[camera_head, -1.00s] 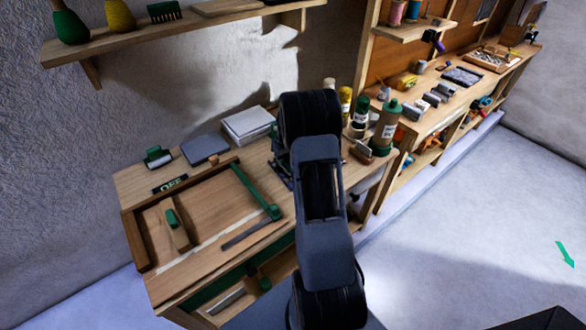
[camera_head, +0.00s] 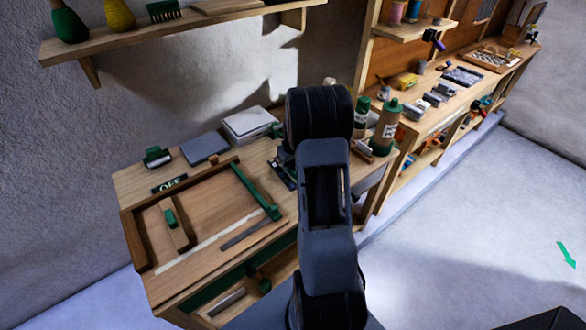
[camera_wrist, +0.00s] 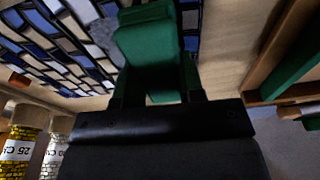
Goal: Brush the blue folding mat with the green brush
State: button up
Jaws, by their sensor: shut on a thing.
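My gripper (camera_wrist: 156,92) is shut on the green brush (camera_wrist: 150,45), which fills the top middle of the wrist view. The blue folding mat (camera_wrist: 48,55), a pattern of blue, white and grey pieces with dark lines, lies below and beyond the brush on the wooden bench. I cannot tell whether the bristles touch the mat. In the head view a corner of the mat (camera_head: 282,172) shows left of my arm, which hides most of it and my gripper.
Bottles (camera_head: 386,128) stand on the bench right of my arm; jars (camera_wrist: 17,150) show at lower left in the wrist view. A wooden tray (camera_head: 138,240) with a green bar (camera_head: 255,190) is at the left. A grey box (camera_head: 250,121) stands behind.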

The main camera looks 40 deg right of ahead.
jog(key=shift+w+d, duration=0.15)
jog(key=shift+w, duration=1.8)
jog(key=shift+r, duration=0.4)
jog(key=shift+r+p, duration=0.35)
jog(key=shift+r, duration=0.05)
